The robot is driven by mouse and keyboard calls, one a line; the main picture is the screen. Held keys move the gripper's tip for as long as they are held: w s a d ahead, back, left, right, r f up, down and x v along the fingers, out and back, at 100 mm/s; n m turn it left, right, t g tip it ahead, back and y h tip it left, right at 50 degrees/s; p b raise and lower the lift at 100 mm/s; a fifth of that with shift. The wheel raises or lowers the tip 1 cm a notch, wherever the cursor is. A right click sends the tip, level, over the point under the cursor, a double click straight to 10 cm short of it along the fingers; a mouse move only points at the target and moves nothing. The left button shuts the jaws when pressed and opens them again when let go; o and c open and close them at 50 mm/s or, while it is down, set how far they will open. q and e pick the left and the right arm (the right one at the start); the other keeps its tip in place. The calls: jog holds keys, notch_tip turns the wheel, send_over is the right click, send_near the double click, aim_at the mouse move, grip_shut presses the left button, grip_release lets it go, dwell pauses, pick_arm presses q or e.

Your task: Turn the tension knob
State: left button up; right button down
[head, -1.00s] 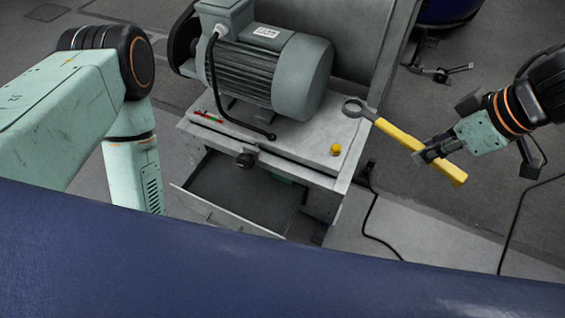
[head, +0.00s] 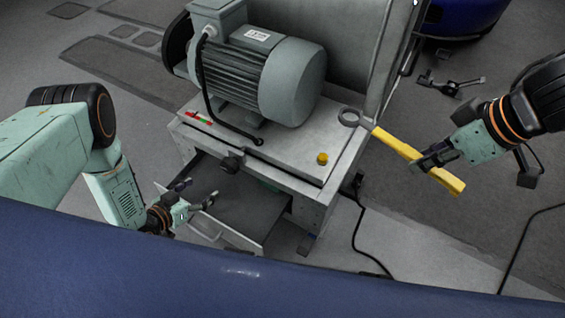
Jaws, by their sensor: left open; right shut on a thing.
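The wrench's grey ring end points left, over the bench top's right edge.
A grey motor (head: 265,75) stands on the bench with a black cable curving down to the top. A yellow button (head: 322,158) is at the right. The pulled-out drawer (head: 235,205) juts toward me. A black cable (head: 358,225) lies on the floor at right.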

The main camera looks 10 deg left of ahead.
aim_at(227, 169)
jog(key=shift+s, duration=0.1)
jog(key=shift+f, duration=0.1)
pick_arm(q)
jog(key=shift+h, duration=0.3)
jog(key=b+x, duration=0.1)
jog(key=x, duration=0.2)
jog(key=r+b+x, duration=0.1)
jog(key=b+x, duration=0.1)
jog(key=x, duration=0.2)
jog(key=b+x, duration=0.1)
jog(key=x, duration=0.3)
jog(key=shift+w+d+r+b, duration=0.2)
jog(key=shift+w+b, duration=0.2)
jog(key=shift+w+d+t, duration=0.15)
jog(key=shift+w+t, duration=0.15)
jog(key=shift+w, duration=0.15)
pick_arm(e)
notch_tip(227, 169, down, 5)
jog(key=shift+r, duration=0.1)
pick_arm(q)
jog(key=c, duration=1.1)
jog(key=shift+c, duration=0.2)
jog(key=shift+m, duration=0.4)
pick_arm(e)
jog(key=shift+r, duration=0.15)
